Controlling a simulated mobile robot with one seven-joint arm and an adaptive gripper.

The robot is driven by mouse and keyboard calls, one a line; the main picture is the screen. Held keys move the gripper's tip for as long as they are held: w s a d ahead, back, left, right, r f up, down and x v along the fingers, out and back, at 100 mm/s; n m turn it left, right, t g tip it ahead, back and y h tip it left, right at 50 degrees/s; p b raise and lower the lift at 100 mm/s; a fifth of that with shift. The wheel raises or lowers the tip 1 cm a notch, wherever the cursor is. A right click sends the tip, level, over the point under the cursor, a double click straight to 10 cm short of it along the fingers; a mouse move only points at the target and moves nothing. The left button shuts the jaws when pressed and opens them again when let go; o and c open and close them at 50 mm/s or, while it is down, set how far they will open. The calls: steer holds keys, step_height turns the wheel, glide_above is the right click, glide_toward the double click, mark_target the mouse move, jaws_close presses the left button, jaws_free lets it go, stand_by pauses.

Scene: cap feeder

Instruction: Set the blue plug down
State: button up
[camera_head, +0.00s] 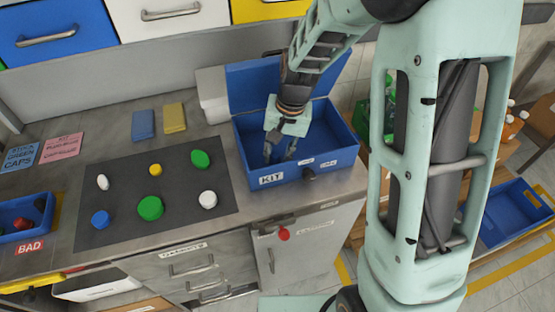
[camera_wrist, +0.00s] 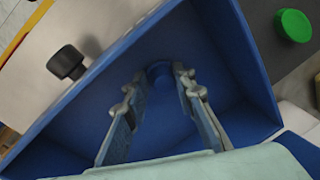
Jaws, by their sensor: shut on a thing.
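The blue plug (camera_wrist: 160,76) shows in the wrist view between my fingertips, dark blue against the blue box floor. My gripper (camera_wrist: 160,86) is shut on it. In the head view my gripper (camera_head: 280,152) points down inside the open blue KIT box (camera_head: 246,160), toward its left part. The plug cannot be made out there. I cannot tell whether the plug touches the box floor.
A dark mat (camera_head: 178,190) left of the box bears several pieces, including a blue cap (camera_head: 101,219) and a green cap (camera_head: 150,208). The box walls surround my gripper; its lid (camera_head: 262,82) stands open behind. A blue BAD bin (camera_head: 12,232) stands far left.

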steer(key=shift+f, duration=0.25)
steer(key=shift+f, duration=0.15)
steer(key=o, duration=0.6)
steer(key=shift+r, duration=0.2)
steer(key=r, duration=0.4)
steer(key=d+r, duration=0.1)
steer(key=r, duration=0.7)
steer(key=shift+s+d+p, duration=0.3)
steer(key=shift+d+p, duration=0.1)
